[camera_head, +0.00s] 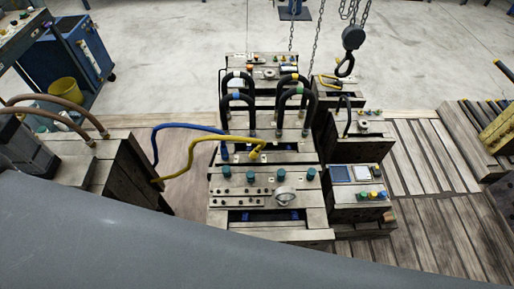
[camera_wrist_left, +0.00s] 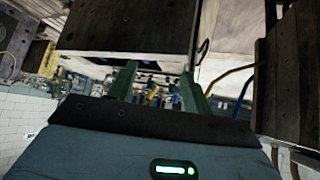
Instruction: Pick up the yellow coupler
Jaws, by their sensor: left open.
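The yellow coupler (camera_head: 256,150) is at the right end of the yellow hose (camera_head: 205,141) in the head view, over the near edge of the middle mould block. A blue hose (camera_head: 185,126) runs beside it, with a blue coupler (camera_head: 224,152) to the left. My left gripper (camera_wrist_left: 160,82) shows in the left wrist view with two green fingers apart and nothing clearly held. A yellow hose (camera_wrist_left: 230,76) shows to the right of the fingers there. My right gripper is not in view.
Black hose loops (camera_head: 238,98) stand behind the coupler. A hook (camera_head: 345,66) hangs on chains at back right. Wooden blocks (camera_wrist_left: 130,28) rise close around the fingers in the wrist view.

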